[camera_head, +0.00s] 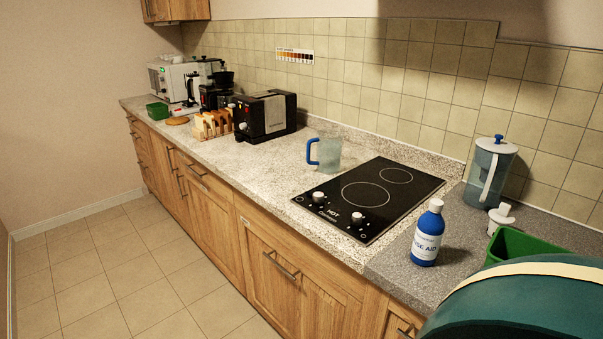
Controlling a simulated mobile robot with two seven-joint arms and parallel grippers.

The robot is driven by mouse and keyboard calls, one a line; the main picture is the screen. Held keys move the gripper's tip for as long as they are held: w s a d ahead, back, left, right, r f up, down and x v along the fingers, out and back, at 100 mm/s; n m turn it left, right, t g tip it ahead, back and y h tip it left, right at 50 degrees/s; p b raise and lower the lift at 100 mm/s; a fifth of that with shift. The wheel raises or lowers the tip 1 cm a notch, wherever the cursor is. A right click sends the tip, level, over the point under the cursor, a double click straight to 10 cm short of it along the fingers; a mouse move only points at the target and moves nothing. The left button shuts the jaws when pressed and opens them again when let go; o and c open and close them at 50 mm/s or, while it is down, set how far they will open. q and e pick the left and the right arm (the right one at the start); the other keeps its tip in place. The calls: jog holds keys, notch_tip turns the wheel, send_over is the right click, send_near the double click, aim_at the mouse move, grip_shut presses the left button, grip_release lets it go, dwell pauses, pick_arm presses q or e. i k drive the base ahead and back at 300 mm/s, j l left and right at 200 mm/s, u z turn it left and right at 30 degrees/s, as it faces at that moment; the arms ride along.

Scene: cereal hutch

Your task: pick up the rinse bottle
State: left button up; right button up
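The rinse bottle (427,234) is blue with a white cap and a white label on which "SE AID" can be read. It stands upright on the dark grey counter section at the right, close to the front edge and just right of the cooktop. Nothing holds or touches it. Neither of my grippers shows in the head view.
The black cooktop (375,197) lies left of the bottle. A pitcher (488,172), a small white item (501,216) and a green container (524,243) stand to its right. A large teal rounded object (520,305) fills the lower right corner. A mug (326,154) stands further left.

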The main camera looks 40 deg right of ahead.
aim_at(431, 225)
jog(key=i+j+z, duration=0.2)
jog(key=i, duration=0.25)
jog(key=i+z, duration=0.25)
jog(key=i, duration=0.15)
jog(key=i+j+z, duration=0.3)
jog(key=z, duration=0.3)
jog(key=i+j+z, duration=0.1)
jog(key=z, duration=0.3)
jog(key=j+z, duration=0.25)
jog(key=z, duration=0.2)
jog(key=j+z, duration=0.2)
jog(key=z, duration=0.2)
